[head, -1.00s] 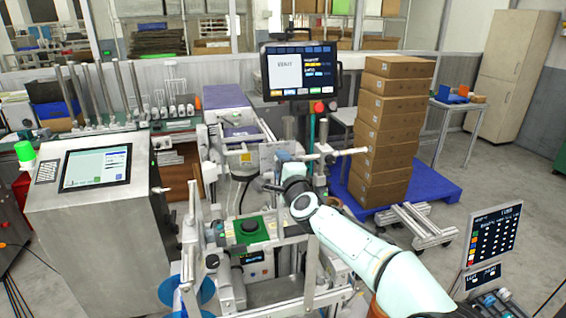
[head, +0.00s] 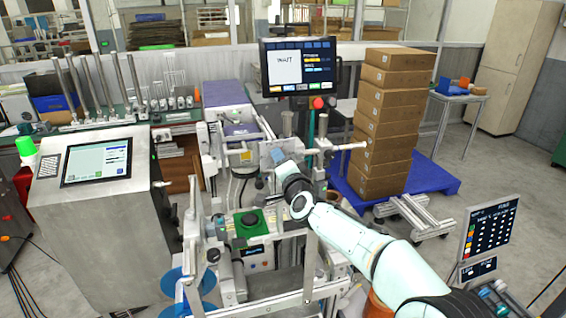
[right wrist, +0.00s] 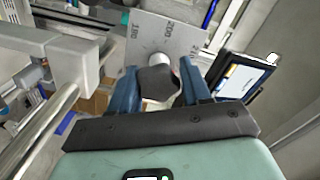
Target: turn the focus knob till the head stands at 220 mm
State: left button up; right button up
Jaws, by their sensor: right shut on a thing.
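The dark focus knob (right wrist: 157,80) sits between the two blue fingers of my right gripper (right wrist: 155,92) in the right wrist view. The fingers are shut on its sides. Just beyond it is a light scale plate (right wrist: 165,35) with the marks 180, 200 and apparently 220. I cannot make out a pointer or where the head stands on the scale. In the head view my right gripper (head: 279,157) is at the middle of the machine and hides the knob. My left gripper is in neither view.
A machine screen (head: 298,66) stands above the gripper, with a red button below it. A tall carton stack (head: 390,125) on a blue pallet is to the right. A steel cabinet with a touch panel (head: 97,162) is at left. Metal frame bars surround the knob closely.

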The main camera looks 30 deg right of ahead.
jog(key=shift+s+a+r+t, duration=0.1)
jog(key=shift+r+t, duration=0.05)
jog(key=shift+r, duration=0.45)
jog(key=shift+a+r+t, duration=0.1)
jog(key=shift+r+t, duration=0.05)
jog(key=shift+r, duration=0.4)
jog(key=o, duration=0.8)
jog(key=shift+c, duration=0.2)
jog(key=shift+o, duration=1)
jog(key=shift+a, duration=0.15)
jog(key=b+v, duration=0.2)
jog(key=v, duration=1.1)
jog(key=shift+f, duration=0.35)
jog(key=shift+a, duration=0.1)
